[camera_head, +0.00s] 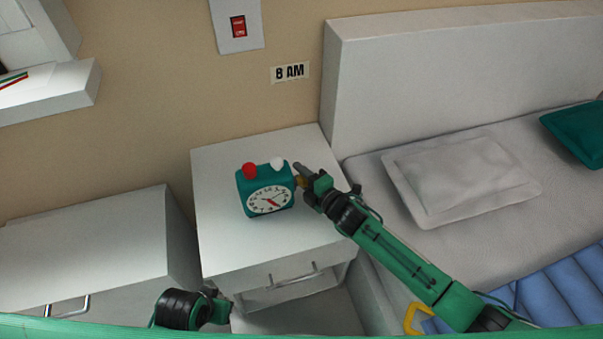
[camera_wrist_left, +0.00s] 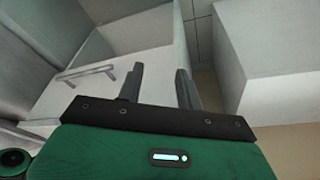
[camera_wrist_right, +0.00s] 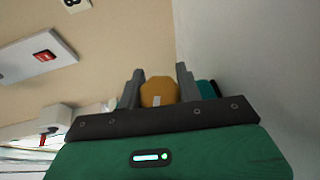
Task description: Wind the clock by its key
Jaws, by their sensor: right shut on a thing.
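The teal clock (camera_head: 249,182) stands on the white nightstand (camera_head: 220,240), its white dial facing the front. It has a red button (camera_head: 249,170) and a white button (camera_head: 278,163) on top. The golden key sits on the clock's right side, mostly hidden by my right gripper (camera_head: 301,175) in the head view. In the right wrist view the round key head (camera_wrist_right: 158,91) is between the two fingers of my right gripper (camera_wrist_right: 160,78), which is shut on it. My left gripper (camera_wrist_left: 160,82) is open and empty, low in front of the nightstand.
A bed with a grey pillow (camera_head: 460,177) and tall headboard (camera_head: 390,75) stands right of the nightstand. A white cabinet (camera_head: 90,235) is at left. The nightstand top around the clock is clear.

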